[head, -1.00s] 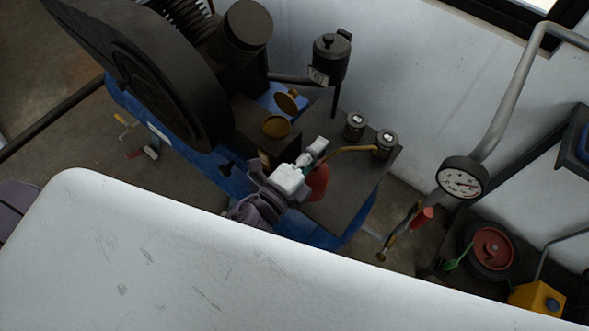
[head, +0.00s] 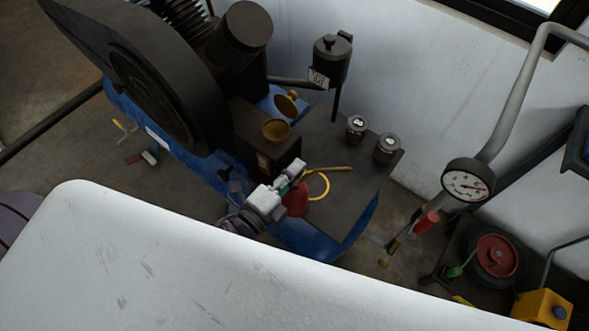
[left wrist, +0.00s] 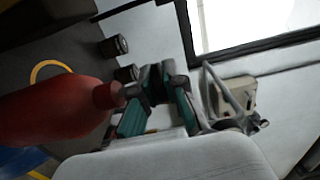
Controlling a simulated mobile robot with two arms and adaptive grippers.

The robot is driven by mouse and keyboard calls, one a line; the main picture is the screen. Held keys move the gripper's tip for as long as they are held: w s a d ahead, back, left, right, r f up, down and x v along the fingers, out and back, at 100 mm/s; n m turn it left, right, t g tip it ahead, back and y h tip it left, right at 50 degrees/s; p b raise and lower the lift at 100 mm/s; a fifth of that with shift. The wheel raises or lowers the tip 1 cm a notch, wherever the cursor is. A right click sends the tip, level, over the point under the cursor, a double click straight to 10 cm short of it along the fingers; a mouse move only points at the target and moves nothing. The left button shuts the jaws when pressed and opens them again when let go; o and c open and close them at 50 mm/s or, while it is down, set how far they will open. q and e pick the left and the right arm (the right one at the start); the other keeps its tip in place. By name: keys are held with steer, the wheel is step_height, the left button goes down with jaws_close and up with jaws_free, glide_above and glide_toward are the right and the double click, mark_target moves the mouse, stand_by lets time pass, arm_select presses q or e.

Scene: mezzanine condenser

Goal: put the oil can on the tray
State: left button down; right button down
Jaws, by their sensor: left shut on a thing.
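The dark plate (head: 345,212) may be the tray; I cannot be sure. My right gripper is in neither view.
A yellow ring (head: 319,187) lies on the plate beside the can. Two dark canisters (head: 357,128) (head: 387,147) stand at its back right. The black compressor wheel (head: 150,80) is at left. A pressure gauge (head: 467,181) is at right. The plate's front right is clear.

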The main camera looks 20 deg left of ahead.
arm_select(q)
steer(key=c, duration=1.2)
jaws_free()
steer(key=shift+f, duration=0.1)
steer(key=shift+r+b+v, duration=0.1)
steer(key=shift+b+v, duration=0.65)
steer(key=shift+v, duration=2.25)
steer(key=shift+r+b+v, duration=0.15)
steer(key=shift+b+v, duration=0.55)
steer(key=shift+v, duration=2.3)
